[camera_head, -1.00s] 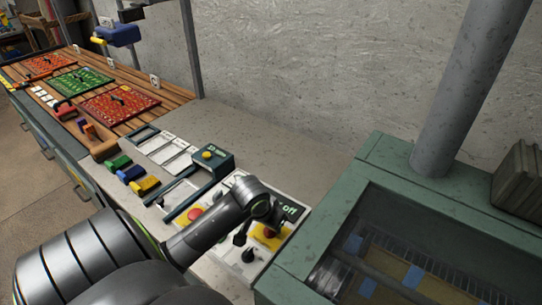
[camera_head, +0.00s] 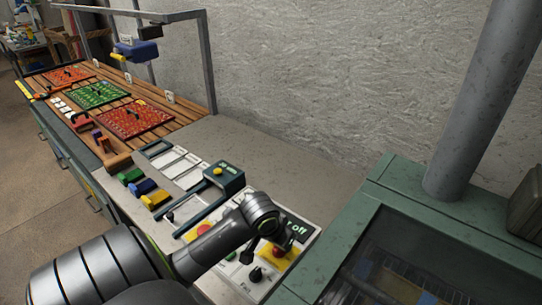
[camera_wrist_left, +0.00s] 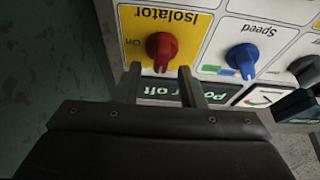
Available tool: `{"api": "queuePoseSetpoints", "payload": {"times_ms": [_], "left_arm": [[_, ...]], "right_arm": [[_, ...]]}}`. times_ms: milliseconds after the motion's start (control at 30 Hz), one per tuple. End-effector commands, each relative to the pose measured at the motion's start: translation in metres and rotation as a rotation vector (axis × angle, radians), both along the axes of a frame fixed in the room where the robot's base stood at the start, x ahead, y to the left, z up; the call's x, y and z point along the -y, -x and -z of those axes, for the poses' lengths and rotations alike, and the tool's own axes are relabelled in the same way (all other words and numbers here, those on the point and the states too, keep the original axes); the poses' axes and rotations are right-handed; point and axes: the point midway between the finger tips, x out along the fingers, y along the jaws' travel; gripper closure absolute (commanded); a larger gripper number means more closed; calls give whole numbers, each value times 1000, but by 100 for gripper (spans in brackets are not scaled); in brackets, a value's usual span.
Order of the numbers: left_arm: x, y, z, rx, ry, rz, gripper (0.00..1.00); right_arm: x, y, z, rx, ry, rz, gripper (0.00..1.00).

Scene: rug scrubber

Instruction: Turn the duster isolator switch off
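The isolator switch is a red knob (camera_wrist_left: 161,48) on a yellow plate lettered "Isolator" and "On", upside down in the left wrist view. In the head view the red knob (camera_head: 278,251) sits on its yellow plate beside my left arm. My left gripper (camera_wrist_left: 161,76) is open and empty. Its two fingers stand apart, with tips just below the knob in the wrist picture, one to each side. I cannot tell whether they touch it. A dark display (camera_wrist_left: 160,90) shows between the fingers, its green lettering partly hidden; "off" is readable on it in the head view (camera_head: 300,230).
A blue speed knob (camera_wrist_left: 242,58) and a dark knob (camera_wrist_left: 305,68) are on the same panel. A green machine housing (camera_head: 400,185) with a pipe (camera_head: 475,110) stands right of the panel.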

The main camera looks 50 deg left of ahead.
Motion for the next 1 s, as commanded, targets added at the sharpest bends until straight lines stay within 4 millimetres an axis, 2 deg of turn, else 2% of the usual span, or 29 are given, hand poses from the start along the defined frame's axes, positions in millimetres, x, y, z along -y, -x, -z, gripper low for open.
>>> {"api": "queuePoseSetpoints", "payload": {"times_ms": [300,500,700,1000], "left_arm": [[2,27,-70,3,-7,6,64],[4,43,-110,1,-6,4,64],[6,55,-138,-1,-4,2,64],[8,61,-148,-3,1,1,64]], "right_arm": [[0,0,-10,0,0,0,64],[0,0,-19,0,0,0,64],[0,0,-30,0,0,0,64],[0,0,-34,0,0,0,64]]}}
